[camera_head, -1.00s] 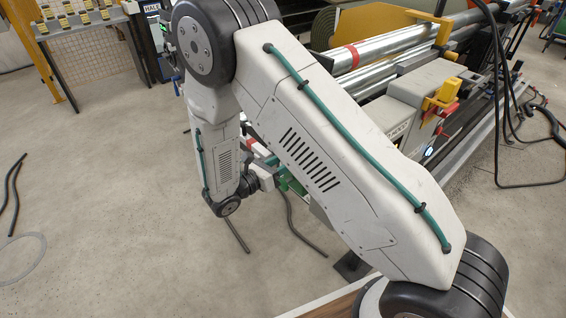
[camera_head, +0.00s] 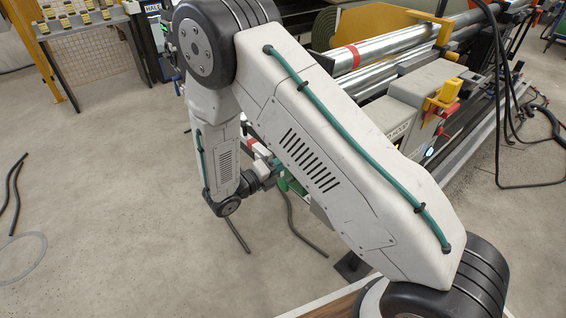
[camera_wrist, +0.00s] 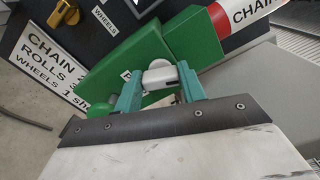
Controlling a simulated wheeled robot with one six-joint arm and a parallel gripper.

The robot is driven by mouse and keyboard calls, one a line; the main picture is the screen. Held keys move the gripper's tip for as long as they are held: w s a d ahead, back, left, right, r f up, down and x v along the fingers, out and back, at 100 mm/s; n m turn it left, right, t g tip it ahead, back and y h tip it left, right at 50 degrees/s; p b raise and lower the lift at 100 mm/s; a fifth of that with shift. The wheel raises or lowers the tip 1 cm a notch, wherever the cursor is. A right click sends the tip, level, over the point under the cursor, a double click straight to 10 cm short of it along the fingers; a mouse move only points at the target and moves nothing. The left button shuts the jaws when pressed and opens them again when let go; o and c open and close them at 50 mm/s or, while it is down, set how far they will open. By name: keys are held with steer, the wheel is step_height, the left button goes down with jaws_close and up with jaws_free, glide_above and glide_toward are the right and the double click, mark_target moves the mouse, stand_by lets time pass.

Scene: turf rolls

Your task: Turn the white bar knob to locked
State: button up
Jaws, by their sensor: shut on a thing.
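The white bar knob (camera_wrist: 160,76) shows in the wrist view, in front of a green housing. My gripper (camera_wrist: 160,88) is shut on it, with one teal finger on each side. The knob lies nearly level in the picture. Its mount behind is partly hidden by the fingers, and I cannot read a locked mark beside it.
A yellow knob (camera_wrist: 64,14) sits on a dark panel at upper left in the wrist view, near a white sign (camera_wrist: 44,58). A red and white part marked CHAIN (camera_wrist: 240,12) is at upper right. In the head view, black hoses (camera_head: 290,215) lie on the floor.

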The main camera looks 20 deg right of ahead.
steer(key=shift+n, duration=2)
steer(key=o, duration=1)
steer(key=shift+a, duration=0.15)
steer(key=v, duration=0.7)
steer(key=shift+a, duration=0.3)
steer(key=shift+s, duration=0.15)
